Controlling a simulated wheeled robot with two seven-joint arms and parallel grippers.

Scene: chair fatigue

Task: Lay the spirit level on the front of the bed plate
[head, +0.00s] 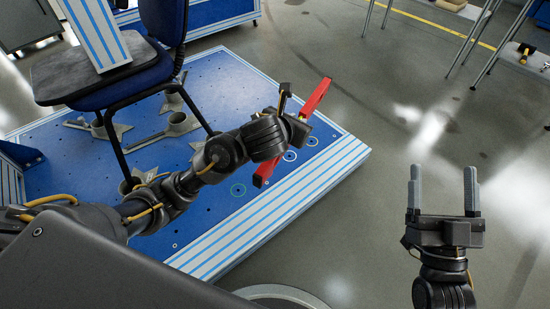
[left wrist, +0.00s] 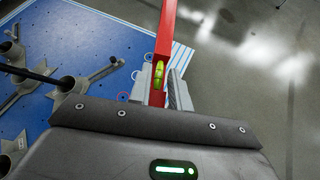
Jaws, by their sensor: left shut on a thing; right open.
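The red spirit level (head: 315,98) is held in my left gripper (head: 295,122), above the front right part of the blue bed plate (head: 215,88). In the left wrist view the level (left wrist: 165,45) lies between the shut fingers (left wrist: 158,85), with its yellow-green vial showing. The middle of the level is hidden by the gripper in the head view. Whether it touches the plate I cannot tell. The plate's front edge has white and blue stripes (head: 270,220). My right gripper (head: 443,192) is open and empty over the floor at the right.
A blue and black chair (head: 110,75) stands on the plate at the back left. Grey metal clamps (head: 175,125) lie on the plate by it. Coloured ring marks (head: 289,156) show near the plate's front. A table with legs (head: 500,45) is at the far right. The grey floor between is clear.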

